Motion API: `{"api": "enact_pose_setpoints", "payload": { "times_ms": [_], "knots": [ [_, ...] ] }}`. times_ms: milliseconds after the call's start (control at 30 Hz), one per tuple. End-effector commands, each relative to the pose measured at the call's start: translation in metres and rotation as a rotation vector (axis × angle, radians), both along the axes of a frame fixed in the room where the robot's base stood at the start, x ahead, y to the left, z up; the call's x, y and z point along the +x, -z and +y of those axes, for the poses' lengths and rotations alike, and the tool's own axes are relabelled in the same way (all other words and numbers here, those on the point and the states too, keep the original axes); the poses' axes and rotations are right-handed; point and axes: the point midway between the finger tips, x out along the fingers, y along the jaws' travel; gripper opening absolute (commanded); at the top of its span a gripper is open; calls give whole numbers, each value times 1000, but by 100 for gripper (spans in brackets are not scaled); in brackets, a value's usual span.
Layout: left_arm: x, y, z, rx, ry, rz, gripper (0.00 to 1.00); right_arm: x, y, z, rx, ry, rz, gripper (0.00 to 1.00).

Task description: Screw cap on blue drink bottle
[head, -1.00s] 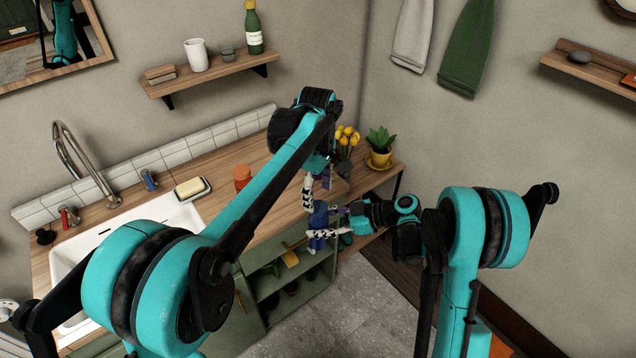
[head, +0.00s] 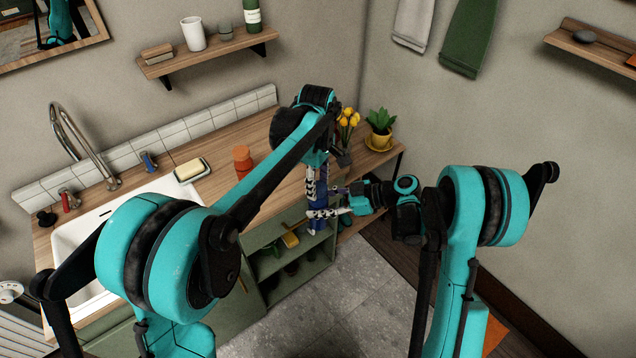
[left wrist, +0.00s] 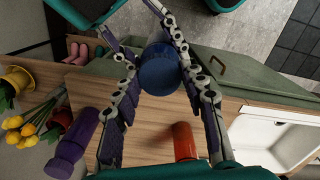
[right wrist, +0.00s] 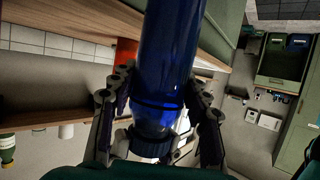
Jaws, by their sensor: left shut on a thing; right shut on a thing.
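The blue drink bottle (right wrist: 168,50) stands roughly upright below the counter level, in front of the cabinet; it shows in the head view (head: 321,198). My right gripper (head: 318,213) reaches it from the right and is shut around it. The round blue cap (left wrist: 160,72) is seen from above in the left wrist view, between the fingers of my left gripper (left wrist: 160,80), which is shut on it from above. In the right wrist view the cap (right wrist: 150,138) sits at the bottle's neck. How tightly it sits cannot be told.
On the wooden counter stand an orange-red jar (head: 243,160), yellow flowers (head: 347,118), a potted plant (head: 380,125) and a soap dish (head: 192,170). A purple bottle-like thing (left wrist: 80,142) is close to my left gripper. The sink (head: 95,225) is at left; grey floor (head: 340,290) is clear.

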Motion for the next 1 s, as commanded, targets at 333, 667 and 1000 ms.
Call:
{"api": "enact_pose_setpoints", "payload": {
  "times_ms": [333, 667, 1000],
  "knots": [
    [1, 0, 0, -1, 386, -5, 7, -1, -1, 1, 2, -2, 0, 0],
    [1, 1, 0, -4, 1212, -12, 7, -1, -1, 1, 2, -2, 0, 0],
    [1, 1, 0, -5, 1914, -18, 6, -1, -1, 1, 3, -2, -1, 0]
  ]
}}
